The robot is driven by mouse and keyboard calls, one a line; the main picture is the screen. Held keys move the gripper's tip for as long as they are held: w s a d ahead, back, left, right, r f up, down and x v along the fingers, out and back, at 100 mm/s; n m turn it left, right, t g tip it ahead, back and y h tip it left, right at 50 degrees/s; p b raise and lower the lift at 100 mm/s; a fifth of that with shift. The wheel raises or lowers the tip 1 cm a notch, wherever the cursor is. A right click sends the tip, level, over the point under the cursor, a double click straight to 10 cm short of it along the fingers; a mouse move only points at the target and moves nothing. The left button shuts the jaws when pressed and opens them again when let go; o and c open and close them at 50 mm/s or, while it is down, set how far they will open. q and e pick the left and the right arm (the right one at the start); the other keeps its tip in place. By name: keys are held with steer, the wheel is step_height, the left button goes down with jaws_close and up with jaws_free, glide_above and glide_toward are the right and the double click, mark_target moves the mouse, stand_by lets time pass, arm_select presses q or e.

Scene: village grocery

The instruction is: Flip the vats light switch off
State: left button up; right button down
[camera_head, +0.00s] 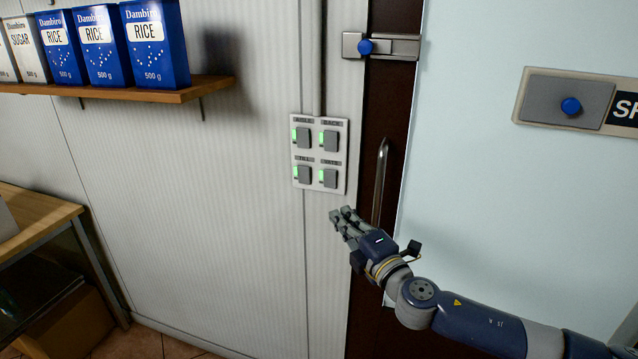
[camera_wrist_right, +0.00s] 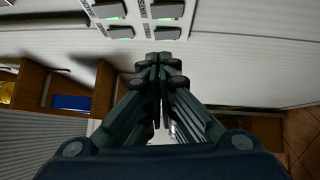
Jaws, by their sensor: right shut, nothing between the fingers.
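A pale switch panel (camera_head: 319,154) is fixed to the white wall, with a two-by-two set of grey rocker switches and small labels above them. The lower right switch (camera_head: 329,178) has a blurred label that seems to read VATS. A green light shows beside each switch. My right gripper (camera_head: 343,214) is just below and right of the panel, shut and empty, with its fingers pointing up toward it. In the right wrist view the shut fingers (camera_wrist_right: 160,62) end just short of the panel (camera_wrist_right: 142,18), part of which is cut off at the top. My left gripper is out of view.
A shelf (camera_head: 150,92) of rice packets is upper left. A wooden table (camera_head: 35,222) is lower left.

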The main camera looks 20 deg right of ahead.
steer(key=shift+d, duration=0.1)
steer(key=shift+w, duration=0.15)
steer(key=p, duration=0.3)
glide_toward(328, 184)
steer(key=w+a+r, duration=0.3)
steer(key=a, duration=0.2)
steer(key=shift+w+d+r, duration=0.1)
steer(key=shift+w+d, duration=0.35)
steer(key=shift+w, duration=0.2)
steer(key=shift+w+d, duration=0.4)
steer(key=shift+w, duration=0.25)
